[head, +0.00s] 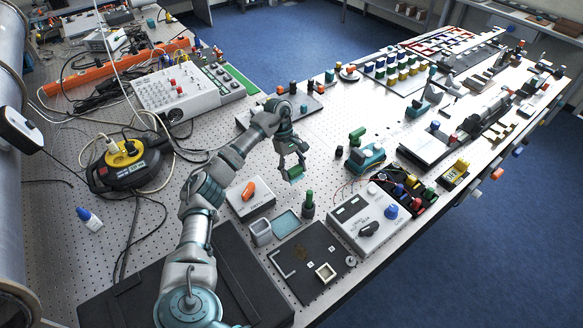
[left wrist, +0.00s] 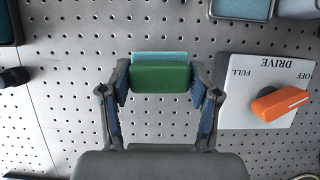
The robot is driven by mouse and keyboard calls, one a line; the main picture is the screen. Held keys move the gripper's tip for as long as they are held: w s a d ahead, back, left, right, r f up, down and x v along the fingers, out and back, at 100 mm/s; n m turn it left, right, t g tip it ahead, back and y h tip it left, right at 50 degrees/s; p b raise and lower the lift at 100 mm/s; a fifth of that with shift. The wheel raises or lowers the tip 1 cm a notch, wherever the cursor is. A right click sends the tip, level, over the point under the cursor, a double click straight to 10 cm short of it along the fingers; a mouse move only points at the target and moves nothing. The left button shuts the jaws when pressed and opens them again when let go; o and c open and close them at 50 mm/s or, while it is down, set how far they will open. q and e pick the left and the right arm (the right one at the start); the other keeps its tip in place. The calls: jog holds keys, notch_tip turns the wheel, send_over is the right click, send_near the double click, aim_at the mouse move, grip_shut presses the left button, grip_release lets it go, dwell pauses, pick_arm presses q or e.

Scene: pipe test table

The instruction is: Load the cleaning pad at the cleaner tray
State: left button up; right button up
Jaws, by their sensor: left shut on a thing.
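My left gripper (head: 294,172) is in the middle of the head view, pointing down above the perforated table. It is shut on a green block with a light blue layer, the cleaning pad (head: 295,174). In the left wrist view the fingers (left wrist: 160,84) press on both ends of the pad (left wrist: 160,77), and the light blue strip shows along its far edge. A shallow tray with a light blue floor (head: 286,223), seemingly the cleaner tray, sits below the gripper in the head view, apart from the pad. My right gripper is not in view.
A white box with an orange switch (head: 250,197) stands left of the gripper, with a square grey cup (head: 261,231) beside the tray. A green-topped bottle (head: 308,204) stands right of the tray. A dark board (head: 310,260) and a knobbed control box (head: 368,222) lie nearer.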

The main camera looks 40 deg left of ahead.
pick_arm(q)
jog(key=s+d+p, duration=0.2)
jog(key=s+p, duration=0.1)
jog(key=s+d+p, duration=0.1)
jog(key=s+p, duration=0.1)
jog(key=shift+r, duration=0.35)
jog(key=s+d+p, duration=0.1)
jog(key=s, duration=0.2)
jog(key=s+d+p, duration=0.1)
jog(key=s+p, duration=0.1)
jog(key=s+d+p, duration=0.1)
jog(key=s+d, duration=0.1)
jog(key=s, duration=0.1)
jog(key=shift+s+r+p, duration=0.25)
jog(key=shift+s+p, duration=0.05)
jog(key=shift+s, duration=0.05)
jog(key=shift+d+f, duration=0.1)
jog(key=shift+f, duration=0.25)
jog(key=f, duration=0.1)
jog(key=f+b, duration=0.1)
jog(key=f, duration=0.1)
jog(key=shift+a+f, duration=0.25)
jog(key=shift+f, duration=0.1)
jog(key=shift+a+f+b, duration=0.2)
jog(key=shift+f+b, duration=0.15)
jog(key=shift+f, duration=0.2)
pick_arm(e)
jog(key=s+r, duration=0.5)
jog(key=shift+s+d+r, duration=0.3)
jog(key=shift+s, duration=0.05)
